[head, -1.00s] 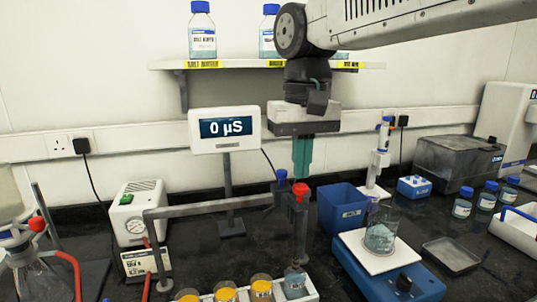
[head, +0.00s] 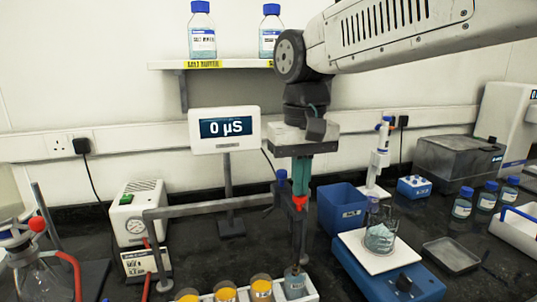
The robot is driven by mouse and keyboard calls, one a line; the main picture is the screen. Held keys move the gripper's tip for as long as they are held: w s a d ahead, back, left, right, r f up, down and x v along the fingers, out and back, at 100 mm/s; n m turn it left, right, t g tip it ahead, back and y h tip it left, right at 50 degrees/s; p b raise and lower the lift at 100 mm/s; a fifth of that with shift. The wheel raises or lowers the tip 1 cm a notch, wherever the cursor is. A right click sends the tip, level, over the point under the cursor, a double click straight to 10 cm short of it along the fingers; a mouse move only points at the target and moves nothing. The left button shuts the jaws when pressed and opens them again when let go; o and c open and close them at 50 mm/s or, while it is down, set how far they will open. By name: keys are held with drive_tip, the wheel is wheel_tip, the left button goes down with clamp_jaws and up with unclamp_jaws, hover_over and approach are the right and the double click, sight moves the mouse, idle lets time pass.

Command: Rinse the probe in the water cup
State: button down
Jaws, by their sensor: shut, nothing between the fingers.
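My gripper (head: 300,194) points straight down with its teal fingers shut and empty. The fingertips are right at a red knob (head: 299,203), overlapping it in the picture; I cannot tell if they touch. Below the knob a dark upright part, likely the probe (head: 299,235), runs down to a small clear cup (head: 295,285) at the right end of a white rack (head: 312,291). I cannot tell if its tip is inside the cup. A meter (head: 224,131) behind reads 0 µS. Which vessel is the water cup carries no readable label.
Several amber-filled cups (head: 261,288) stand in the rack. A grey bar frame (head: 215,207) spans above it, with a blue knob (head: 282,177) beside the red one. To the right are a blue bin (head: 341,208) and a beaker (head: 380,237) on a blue-based device (head: 392,285).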

drive_tip(key=shift+f, duration=1.7)
drive_tip(key=shift+r, duration=3.55)
drive_tip(key=shift+w+f, duration=0.1)
drive_tip(key=s+d+f+m, duration=0.1)
drive_tip(key=s+d+f, duration=0.5)
drive_tip(key=s+d, duration=0.4)
drive_tip(key=s+d+f+m+t, duration=0.1)
drive_tip(key=s+d+f+m, duration=0.1)
drive_tip(key=s+d+f, duration=0.5)
drive_tip(key=s+d, duration=0.2)
drive_tip(key=d, duration=0.2)
drive_tip(key=shift+s, duration=0.35)
